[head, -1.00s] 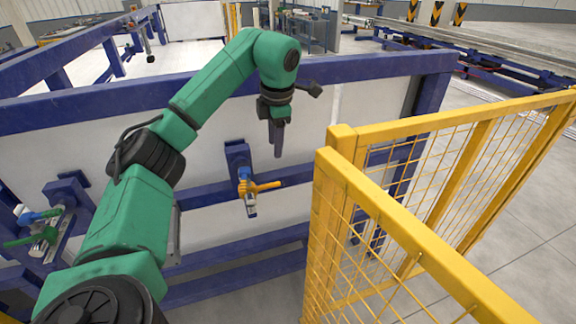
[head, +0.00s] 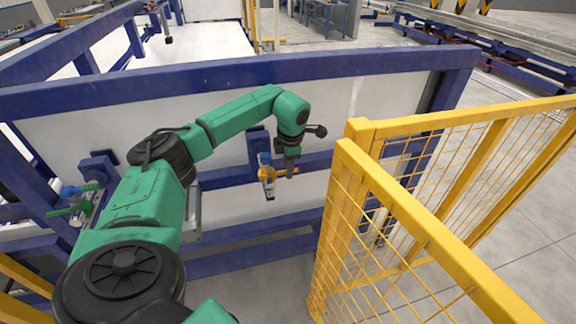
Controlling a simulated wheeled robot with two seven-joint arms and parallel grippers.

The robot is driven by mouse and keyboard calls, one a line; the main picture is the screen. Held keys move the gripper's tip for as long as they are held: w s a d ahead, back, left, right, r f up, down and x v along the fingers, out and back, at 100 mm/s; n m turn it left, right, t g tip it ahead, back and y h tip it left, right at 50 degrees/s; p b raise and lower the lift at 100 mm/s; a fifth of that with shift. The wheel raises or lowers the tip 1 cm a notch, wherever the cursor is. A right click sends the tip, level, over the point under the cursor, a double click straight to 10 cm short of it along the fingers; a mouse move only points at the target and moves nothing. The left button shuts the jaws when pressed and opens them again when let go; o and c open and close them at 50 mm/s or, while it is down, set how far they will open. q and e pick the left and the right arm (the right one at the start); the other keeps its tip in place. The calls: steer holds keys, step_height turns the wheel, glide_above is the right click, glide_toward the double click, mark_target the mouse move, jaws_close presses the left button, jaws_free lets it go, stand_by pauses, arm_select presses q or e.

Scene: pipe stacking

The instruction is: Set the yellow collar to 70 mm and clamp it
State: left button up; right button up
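The yellow collar (head: 266,174) sits on a short metal rod (head: 269,191) below a blue part (head: 264,158), fixed to the blue frame. Its yellow handle (head: 283,171) points to the right. My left gripper (head: 290,172) points down at the handle, overlapping it in the picture. Whether it touches the handle, and whether its fingers are open or shut, I cannot tell at this size. My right gripper is out of view. No scale reading is legible.
A second fixture with a blue part and a green handle (head: 72,211) is on the frame at the left. A yellow mesh fence (head: 400,190) stands close on the right. A blue rail (head: 200,78) runs behind my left arm.

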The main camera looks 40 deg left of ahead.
arm_select(q)
jaws_close()
stand_by(1.2)
